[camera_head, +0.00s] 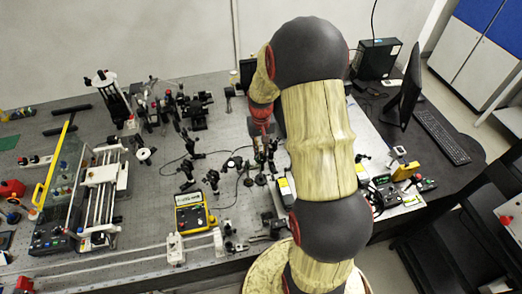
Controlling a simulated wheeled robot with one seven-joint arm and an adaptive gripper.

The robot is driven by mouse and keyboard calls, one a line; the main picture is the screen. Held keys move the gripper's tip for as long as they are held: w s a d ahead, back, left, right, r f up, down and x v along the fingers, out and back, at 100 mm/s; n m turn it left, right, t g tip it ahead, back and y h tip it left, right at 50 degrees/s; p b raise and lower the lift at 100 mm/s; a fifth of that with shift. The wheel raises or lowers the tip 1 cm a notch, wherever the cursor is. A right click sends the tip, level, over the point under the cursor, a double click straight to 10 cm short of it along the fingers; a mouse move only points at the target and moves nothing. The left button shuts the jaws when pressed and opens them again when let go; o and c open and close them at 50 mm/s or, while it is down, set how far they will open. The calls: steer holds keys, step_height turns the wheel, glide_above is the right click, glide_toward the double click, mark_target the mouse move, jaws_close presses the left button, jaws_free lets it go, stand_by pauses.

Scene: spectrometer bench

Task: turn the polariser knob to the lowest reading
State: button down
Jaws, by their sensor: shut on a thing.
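My gripper (261,134) points down over the optics on the bench, at the end of my red and dark wrist. It is small here and partly in shadow. It is shut on what appears to be the polariser knob, among the small black optical mounts. The knob itself is too small and covered to make out. A yellow meter (193,215) with a lit greenish display lies on the bench to the lower left of my gripper. Its digits are too small to read.
Small black posts and mounts (187,178) with cables stand left of my gripper. A white stage rig (102,185) and a yellow-edged panel (50,165) are at the left. A monitor (405,90) and keyboard (442,136) stand at the right. My arm hides the bench middle.

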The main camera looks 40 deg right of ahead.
mark_target(261, 152)
steer(key=c, duration=1.8)
jaws_free()
step_height(261, 152, up, 12)
